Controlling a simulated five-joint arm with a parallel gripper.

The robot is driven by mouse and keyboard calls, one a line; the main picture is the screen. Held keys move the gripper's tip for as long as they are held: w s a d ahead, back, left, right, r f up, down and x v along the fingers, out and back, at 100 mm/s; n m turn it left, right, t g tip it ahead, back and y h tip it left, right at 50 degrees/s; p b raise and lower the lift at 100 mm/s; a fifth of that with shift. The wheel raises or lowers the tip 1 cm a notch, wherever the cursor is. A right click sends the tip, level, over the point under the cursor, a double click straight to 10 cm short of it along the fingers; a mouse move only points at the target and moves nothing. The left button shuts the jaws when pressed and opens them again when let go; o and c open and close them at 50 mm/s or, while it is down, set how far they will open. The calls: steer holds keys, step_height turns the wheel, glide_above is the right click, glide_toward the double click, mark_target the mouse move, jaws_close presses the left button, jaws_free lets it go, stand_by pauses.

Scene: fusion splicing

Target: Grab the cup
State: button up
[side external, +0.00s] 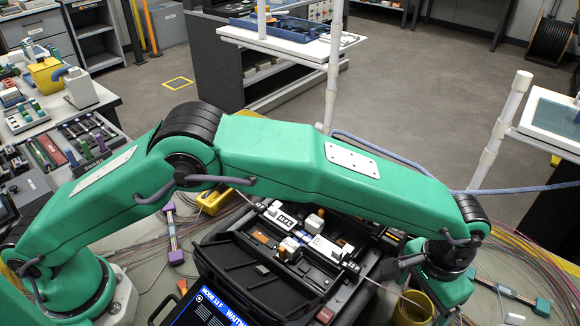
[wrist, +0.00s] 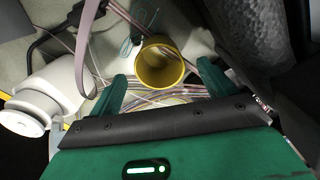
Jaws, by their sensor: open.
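The yellow cup (wrist: 160,66) stands on the table, its open mouth facing the wrist camera. In the side view the cup (side external: 411,309) is at the bottom edge, partly cut off, just left of my green hand. My gripper (wrist: 161,72) is open, with one green finger on each side of the cup in the wrist view. Nothing is held. I cannot tell how far the fingertips are above or short of the cup. The fingers are not clearly seen in the side view.
The black splicer (side external: 290,262) with its lit screen stands left of the cup. Thin fibres and cables run across the table around the cup. A white object (wrist: 45,97) is at the wrist view's left, and a dark textured body (wrist: 255,40) is close on the right.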

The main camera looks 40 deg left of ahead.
mark_target(415, 309)
steer(key=shift+f, duration=2.85)
steer(key=c, duration=1.1)
steer(key=shift+c, duration=0.2)
steer(key=shift+r, duration=0.25)
steer(key=shift+r, duration=0.55)
steer(key=r, duration=0.3)
steer(key=shift+s+d+r, duration=0.1)
steer(key=shift+s, duration=0.3)
steer(key=s+d+r, duration=0.1)
steer(key=s+r, duration=0.5)
steer(key=s, duration=0.5)
steer(key=shift+d+r, duration=0.2)
steer(key=shift+d, duration=0.05)
steer(key=shift+w, duration=0.1)
